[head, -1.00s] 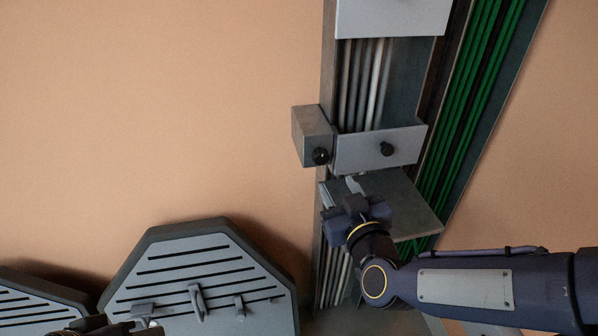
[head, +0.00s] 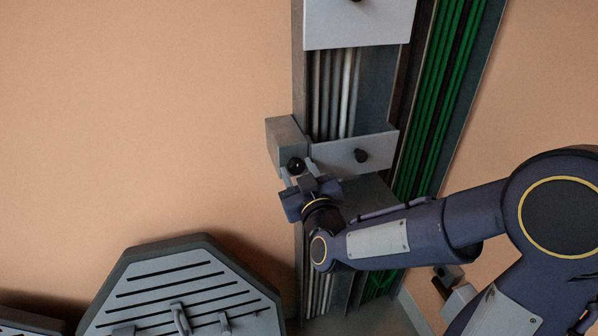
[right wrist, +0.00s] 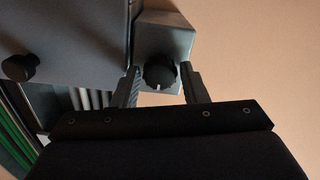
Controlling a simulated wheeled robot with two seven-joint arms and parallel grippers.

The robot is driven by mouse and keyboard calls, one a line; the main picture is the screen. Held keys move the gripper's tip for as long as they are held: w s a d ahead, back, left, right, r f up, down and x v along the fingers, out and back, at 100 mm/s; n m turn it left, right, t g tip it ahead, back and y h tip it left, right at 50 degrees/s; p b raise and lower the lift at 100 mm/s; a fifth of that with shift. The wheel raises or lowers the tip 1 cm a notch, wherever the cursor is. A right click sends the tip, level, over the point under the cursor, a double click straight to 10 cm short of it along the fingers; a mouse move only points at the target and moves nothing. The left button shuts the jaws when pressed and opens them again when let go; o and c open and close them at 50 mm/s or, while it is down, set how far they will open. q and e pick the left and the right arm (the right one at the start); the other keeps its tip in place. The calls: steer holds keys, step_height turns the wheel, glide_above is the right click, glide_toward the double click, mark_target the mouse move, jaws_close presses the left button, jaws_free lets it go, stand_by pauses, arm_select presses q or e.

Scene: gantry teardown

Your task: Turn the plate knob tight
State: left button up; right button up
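A black round knob (head: 296,165) sits on the front of a small grey block (head: 287,137) at the left of the upright frame. My right gripper (head: 299,175) is just below it, its fingers pointing up at it. In the right wrist view this knob (right wrist: 160,74) has a white mark and lies between the two open fingers (right wrist: 160,84), with small gaps on both sides. A second black knob (head: 361,156) is on the pale cover plate (head: 335,153) beside the block; it also shows in the right wrist view (right wrist: 18,68). My left gripper is out of view.
An upper pale panel (head: 360,22) spans the frame. Green cables (head: 440,95) run down its right side. A grey shelf plate (head: 370,195) juts out behind my right arm. A slotted octagonal tray (head: 180,265) stands lower left. The wall area at left is clear.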

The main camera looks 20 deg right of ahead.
steer(key=c, duration=0.7)
steer(key=shift+f+m+b, duration=0.2)
steer(key=shift+m+b, duration=1)
steer(key=shift+b, duration=0.25)
steer(key=m+b, duration=0.4)
steer(key=shift+m, duration=0.3)
steer(key=m+b, duration=0.4)
steer(key=m, duration=0.1)
steer(key=m+b, duration=0.1)
steer(key=m, duration=0.2)
steer(key=shift+b, duration=0.4)
steer(key=shift+r+m+b, duration=0.15)
steer(key=shift+m+b, duration=0.65)
steer(key=shift+m, duration=0.6)
